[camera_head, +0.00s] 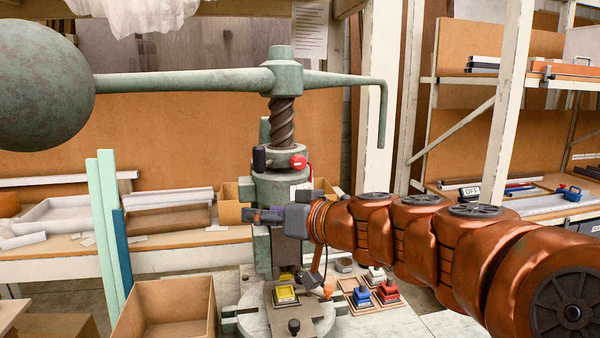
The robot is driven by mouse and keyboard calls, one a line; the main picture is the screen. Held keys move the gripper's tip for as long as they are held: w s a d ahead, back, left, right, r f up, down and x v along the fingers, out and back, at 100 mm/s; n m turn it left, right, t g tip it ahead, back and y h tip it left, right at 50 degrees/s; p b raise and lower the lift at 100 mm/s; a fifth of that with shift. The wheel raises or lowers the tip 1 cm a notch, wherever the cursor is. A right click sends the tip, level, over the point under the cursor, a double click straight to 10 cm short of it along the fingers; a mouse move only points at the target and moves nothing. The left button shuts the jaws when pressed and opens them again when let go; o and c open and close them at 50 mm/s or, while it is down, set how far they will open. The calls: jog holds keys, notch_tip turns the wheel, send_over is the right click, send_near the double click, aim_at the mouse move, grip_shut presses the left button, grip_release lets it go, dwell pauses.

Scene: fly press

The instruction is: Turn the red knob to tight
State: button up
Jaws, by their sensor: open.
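The red knob (298,161) sits on the collar of the green fly press (283,78), just below the thick screw. A red tag or strap hangs beside the knob at its right. My gripper (256,215) is below and to the left of the knob, in front of the press column, with its fingers pointing left. It is open and apart from the knob, and I see nothing between its fingers. My copper-coloured arm comes in from the right. How far the knob is turned cannot be told.
A black handle (260,159) stands left of the knob. The press's long arm with a heavy ball (42,85) spans above. Below are a yellow block (286,294), a tray of coloured pieces (362,307) and a cardboard box (165,312). A shelf (540,83) stands at right.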

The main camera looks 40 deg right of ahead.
aim_at(301, 164)
jog(key=shift+s+d+r+m+t+h+p, duration=0.15)
jog(key=shift+d+r+m+t+h, duration=0.25)
jog(key=shift+d+r+h, duration=0.95)
jog(key=shift+s+d+r+m+t+h+p, duration=0.2)
jog(key=shift+d+r+t, duration=0.5)
jog(key=shift+d, duration=1.55)
jog(key=shift+w+d+r+m+t+h+p, duration=0.1)
jog(key=shift+d+r+m+t+h, duration=0.4)
jog(key=shift+d+r, duration=1)
jog(key=shift+w+d+f+p, duration=0.15)
jog(key=shift+w+d, duration=0.05)
jog(key=shift+w, duration=0.7)
jog(key=shift+w+d+f+p, duration=0.1)
jog(key=shift+w+d+p, duration=0.05)
jog(key=shift+w, duration=0.7)
jog(key=shift+w+d+f+p, duration=0.15)
jog(key=shift+w+d, duration=0.05)
jog(key=shift+w, duration=0.7)
grip_shut()
